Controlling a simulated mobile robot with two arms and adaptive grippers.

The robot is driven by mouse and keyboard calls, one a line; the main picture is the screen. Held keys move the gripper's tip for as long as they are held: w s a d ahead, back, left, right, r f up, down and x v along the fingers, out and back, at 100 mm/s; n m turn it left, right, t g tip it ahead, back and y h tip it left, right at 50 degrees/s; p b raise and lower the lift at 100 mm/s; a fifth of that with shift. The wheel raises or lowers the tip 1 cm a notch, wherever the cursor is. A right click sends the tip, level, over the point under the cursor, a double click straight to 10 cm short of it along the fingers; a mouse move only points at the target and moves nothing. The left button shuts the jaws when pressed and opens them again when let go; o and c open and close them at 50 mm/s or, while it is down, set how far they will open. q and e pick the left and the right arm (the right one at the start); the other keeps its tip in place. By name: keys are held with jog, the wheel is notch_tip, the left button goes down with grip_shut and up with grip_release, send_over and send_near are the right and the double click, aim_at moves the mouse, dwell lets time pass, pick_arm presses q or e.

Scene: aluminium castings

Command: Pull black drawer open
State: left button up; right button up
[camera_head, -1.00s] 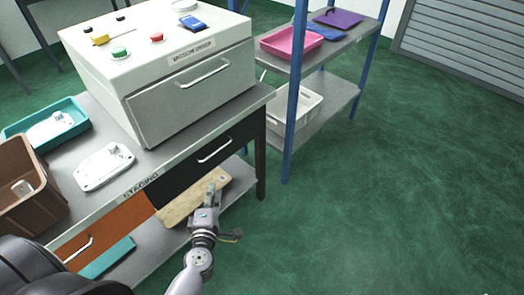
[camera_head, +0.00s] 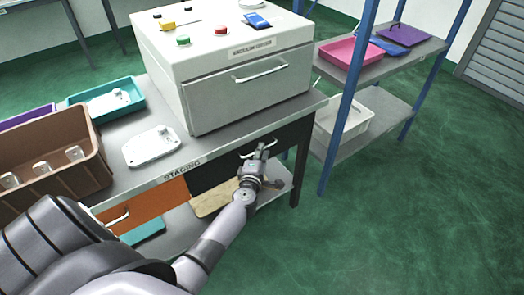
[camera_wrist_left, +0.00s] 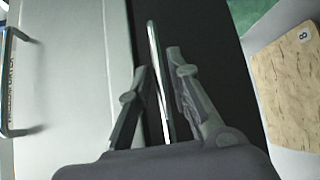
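The black drawer (camera_head: 210,174) is under the grey staging table top, to the right of an orange drawer (camera_head: 140,207). It looks shut, and my left arm hides part of its front. My left gripper (camera_head: 259,153) is at the drawer's metal handle (camera_head: 268,145). In the left wrist view the drawer front (camera_wrist_left: 215,60) is dark, and the handle (camera_wrist_left: 154,45) runs between the two fingers of my left gripper (camera_wrist_left: 157,62). The fingers are apart, one on each side of the bar, with small gaps showing. My right gripper is not in view.
A white machine (camera_head: 225,60) with its own handle stands on the table. A wooden board (camera_head: 212,200) lies on the shelf below the drawer. A blue-post rack (camera_head: 343,120) stands close on the right. Green floor (camera_head: 400,220) is clear in front.

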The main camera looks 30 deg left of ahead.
pick_arm(q)
jog(key=shift+x, duration=0.95)
grip_shut()
